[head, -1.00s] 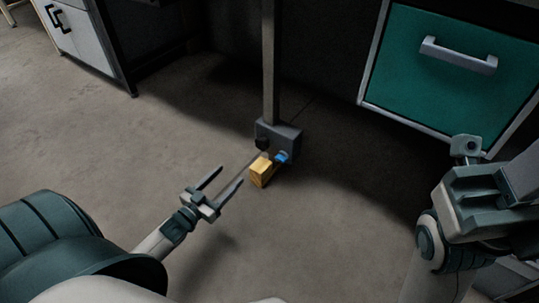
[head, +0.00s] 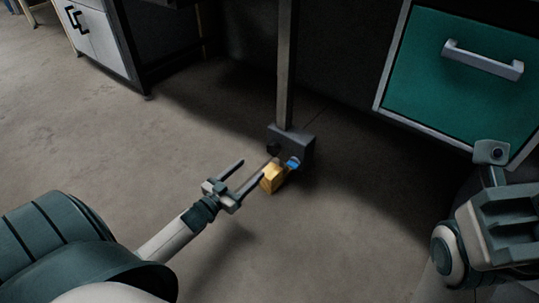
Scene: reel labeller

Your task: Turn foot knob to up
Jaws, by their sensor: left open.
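A dark grey box (head: 299,143) sits at the foot of an upright metal post (head: 286,65). A small black knob (head: 273,148) is on its left front, and a small blue part (head: 294,163) is at its lower right. A yellow block (head: 271,179) is just in front of the box. I cannot tell the knob's setting at this size. My left gripper (head: 252,167) is open and empty, its two fingers pointing up and right toward the box. Its right fingertip is close beside the yellow block; whether they touch is unclear. My right gripper cannot be made out.
A green drawer front (head: 455,85) with a pale handle (head: 483,60) is at the upper right. A grey cabinet (head: 103,45) stands at the upper left. Bare concrete floor (head: 150,140) lies open left of the post. My right arm fills the lower right.

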